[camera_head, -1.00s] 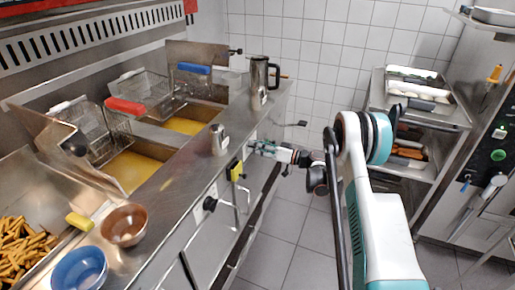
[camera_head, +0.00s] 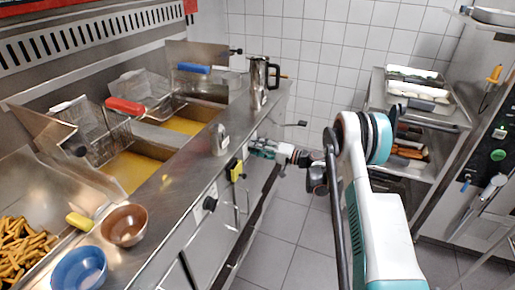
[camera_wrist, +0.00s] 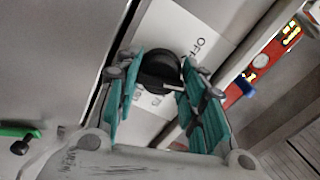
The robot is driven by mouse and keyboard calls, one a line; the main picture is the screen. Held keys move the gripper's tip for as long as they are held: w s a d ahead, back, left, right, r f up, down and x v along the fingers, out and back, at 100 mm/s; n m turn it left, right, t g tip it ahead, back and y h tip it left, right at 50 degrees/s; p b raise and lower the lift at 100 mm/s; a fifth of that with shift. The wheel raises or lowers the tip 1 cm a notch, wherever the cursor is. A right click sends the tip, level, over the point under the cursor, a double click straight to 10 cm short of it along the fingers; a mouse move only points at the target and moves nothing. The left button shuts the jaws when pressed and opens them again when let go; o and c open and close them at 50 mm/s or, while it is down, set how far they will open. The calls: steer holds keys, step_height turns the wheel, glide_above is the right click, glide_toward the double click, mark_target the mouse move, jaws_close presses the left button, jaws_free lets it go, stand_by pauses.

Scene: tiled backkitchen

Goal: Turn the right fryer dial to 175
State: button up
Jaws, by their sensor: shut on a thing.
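The right fryer dial (camera_wrist: 160,72) is a round black knob on a pale label plate (camera_wrist: 200,22) in the wrist view. "OFF" is printed to its upper right, and small numbers sit below it, partly hard to read. A pale mark shows at the dial's lower right edge. My gripper (camera_wrist: 156,88) has its teal fingers on both sides of the dial, shut on it. In the head view my gripper (camera_head: 262,149) is at the fryer's front panel, and the right dial is hidden behind it. The left dial (camera_head: 209,203) is black and stands free.
A yellow object (camera_head: 236,170) sits on the panel between the dials, with bar handles below. A metal jug (camera_head: 261,82) and a small steel container (camera_head: 220,139) stand on the counter. Bowls (camera_head: 125,224) are at the near end. A rack (camera_head: 405,115) stands right, with floor between.

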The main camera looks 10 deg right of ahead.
steer(key=m, duration=0.4)
steer(key=shift+m, duration=0.3)
steer(key=m, duration=0.3)
steer(key=shift+m, duration=0.3)
steer(key=m, duration=0.7)
steer(key=shift+f, duration=0.1)
steer(key=o, duration=1.1)
steer(key=v, duration=1.2)
